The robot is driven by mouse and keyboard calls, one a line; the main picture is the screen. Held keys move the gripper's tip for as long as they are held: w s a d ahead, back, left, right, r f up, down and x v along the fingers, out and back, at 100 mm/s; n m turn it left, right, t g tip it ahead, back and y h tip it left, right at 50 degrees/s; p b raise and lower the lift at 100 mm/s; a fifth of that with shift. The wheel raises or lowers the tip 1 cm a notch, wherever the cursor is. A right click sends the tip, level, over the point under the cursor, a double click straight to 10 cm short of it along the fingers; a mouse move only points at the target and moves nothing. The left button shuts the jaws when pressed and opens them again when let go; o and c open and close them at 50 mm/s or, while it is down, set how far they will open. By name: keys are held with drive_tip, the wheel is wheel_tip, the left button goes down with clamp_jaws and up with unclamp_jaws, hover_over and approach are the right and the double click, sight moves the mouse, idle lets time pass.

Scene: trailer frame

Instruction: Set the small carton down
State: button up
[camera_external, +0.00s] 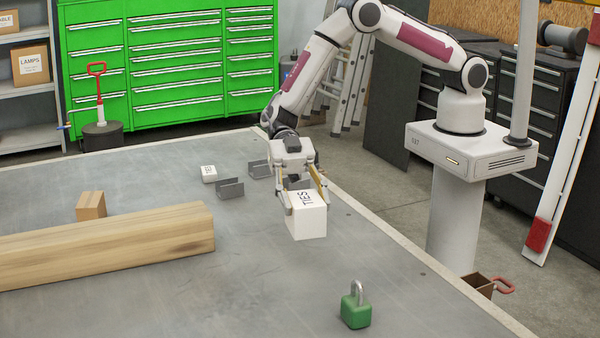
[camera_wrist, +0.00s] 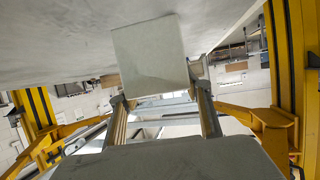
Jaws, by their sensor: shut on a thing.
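A white carton (camera_external: 308,221) with dark lettering on its top is in my gripper (camera_external: 306,198), above or on the grey tabletop (camera_external: 270,285) near its right edge. The gripper fingers are shut on two opposite sides of the carton. I cannot tell whether its underside touches the tabletop. In the wrist view, the carton's plain pale face (camera_wrist: 150,55) shows beyond the fingers of my gripper (camera_wrist: 162,108).
A long wooden beam (camera_external: 110,243) and a small brown block (camera_external: 91,206) lie at left. Grey brackets (camera_external: 230,188) and a small white box (camera_external: 209,174) are behind the carton. A green padlock (camera_external: 355,309) stands in front. The tabletop between beam and padlock is clear.

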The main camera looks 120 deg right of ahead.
drive_tip(key=w+d+r+m+t+h, duration=0.1)
drive_tip(key=d+r+m+t+h, duration=0.15)
drive_tip(key=d, duration=0.45)
drive_tip(key=w+d+r+m+t+h, duration=0.1)
drive_tip(key=d+m+t, duration=0.3)
drive_tip(key=d, duration=0.4)
drive_tip(key=s+d+f+m+t+h, duration=0.2)
drive_tip(key=d+f+m+t+h, duration=0.1)
drive_tip(key=d, duration=0.7)
drive_tip(key=shift+d+m+h, duration=0.3)
drive_tip(key=shift+m+h, duration=0.55)
drive_tip(key=shift+m, duration=0.1)
drive_tip(key=shift+f+t, duration=0.15)
drive_tip(key=shift+t, duration=0.1)
drive_tip(key=shift+f, duration=2.9)
drive_tip(key=shift+f, duration=2.05)
drive_tip(key=shift+f, duration=0.15)
